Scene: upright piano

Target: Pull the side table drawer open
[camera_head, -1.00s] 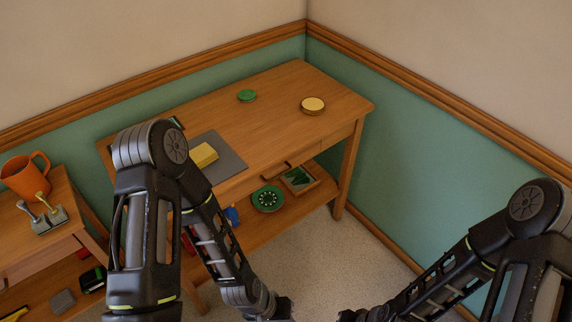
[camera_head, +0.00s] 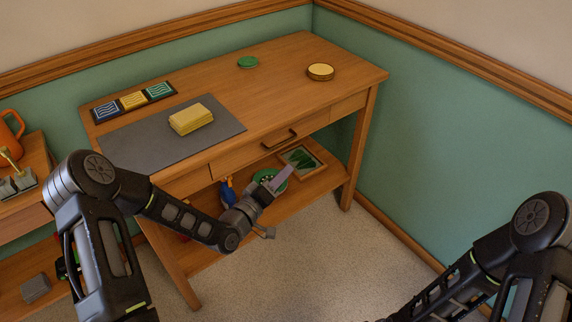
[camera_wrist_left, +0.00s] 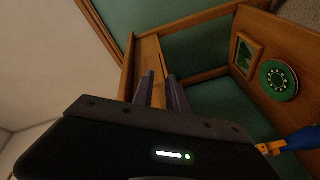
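The wooden side table (camera_head: 225,92) stands against the green wall. Its drawer (camera_head: 245,152) appears closed in the head view, with a dark bar handle (camera_head: 280,139) on its front. My left gripper (camera_head: 283,178) is below and in front of the drawer, beneath the handle and apart from it. In the left wrist view, its two fingers (camera_wrist_left: 161,82) stand apart with a gap between them, pointing toward the table's wood; I make out nothing held. The handle is not clear in that view. My right arm enters at lower right; its gripper is outside the picture.
A lower shelf (camera_head: 320,181) holds a green round dish (camera_head: 266,176) and a framed picture (camera_head: 301,160). On top are a grey mat (camera_head: 150,143) with a yellow block (camera_head: 190,118), a tile strip (camera_head: 133,100) and two round lids. Carpet in front is clear.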

